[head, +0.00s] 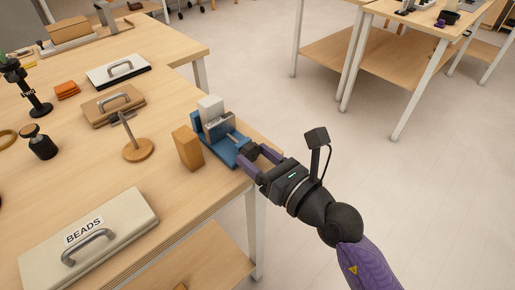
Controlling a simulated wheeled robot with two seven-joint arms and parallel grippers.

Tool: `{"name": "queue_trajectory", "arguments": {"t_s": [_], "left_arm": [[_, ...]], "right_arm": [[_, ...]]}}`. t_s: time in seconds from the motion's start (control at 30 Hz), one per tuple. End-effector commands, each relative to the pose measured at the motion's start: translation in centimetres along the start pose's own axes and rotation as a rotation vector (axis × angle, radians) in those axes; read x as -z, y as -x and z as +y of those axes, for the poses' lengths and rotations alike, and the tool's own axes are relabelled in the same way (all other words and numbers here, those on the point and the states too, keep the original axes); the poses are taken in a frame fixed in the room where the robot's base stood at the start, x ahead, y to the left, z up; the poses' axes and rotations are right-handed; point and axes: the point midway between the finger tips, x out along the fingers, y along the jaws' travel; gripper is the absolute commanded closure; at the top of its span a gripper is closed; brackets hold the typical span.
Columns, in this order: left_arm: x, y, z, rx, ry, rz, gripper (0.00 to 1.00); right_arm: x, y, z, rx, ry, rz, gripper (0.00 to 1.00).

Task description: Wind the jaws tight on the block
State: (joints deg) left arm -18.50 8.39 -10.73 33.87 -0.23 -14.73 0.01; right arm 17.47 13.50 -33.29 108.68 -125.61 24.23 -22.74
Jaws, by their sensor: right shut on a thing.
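A blue vise (224,150) stands at the right edge of the wooden table. A pale block (210,107) stands upright at its metal jaws (219,126); I cannot tell whether a gap is left between jaw and block. My right gripper (254,153) comes in from the lower right and is shut on the dark handle (249,150) at the vise's near right end. The fingers hide part of the handle. My left gripper is not in view.
A wooden block (187,148) stands close to the vise's left side. A peg on a round wooden base (138,150), a BEADS case (90,245) and other handled cases lie further left. The floor (370,160) right of the table is clear.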

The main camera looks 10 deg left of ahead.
Motion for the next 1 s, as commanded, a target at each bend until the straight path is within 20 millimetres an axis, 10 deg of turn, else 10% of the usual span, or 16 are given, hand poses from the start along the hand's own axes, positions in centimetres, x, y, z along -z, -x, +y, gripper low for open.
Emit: {"name": "queue_trajectory", "arguments": {"t_s": [0.23,0.27,0.4,0.77,1.0], "left_arm": [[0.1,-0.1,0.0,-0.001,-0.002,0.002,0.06],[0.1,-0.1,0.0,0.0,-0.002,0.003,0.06],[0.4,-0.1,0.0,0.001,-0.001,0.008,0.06],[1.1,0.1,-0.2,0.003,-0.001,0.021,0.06],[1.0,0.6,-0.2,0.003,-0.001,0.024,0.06]], "right_arm": [[0.0,0.0,0.0,0.0,-0.007,-0.003,0.99],[0.0,0.0,0.0,0.0,-0.007,-0.003,0.36],[0.0,0.0,0.0,0.0,-0.006,-0.003,0.06],[0.0,0.8,-0.1,0.002,-0.003,-0.002,0.06],[0.2,6.5,-0.1,0.001,-0.003,0.002,0.06]]}}
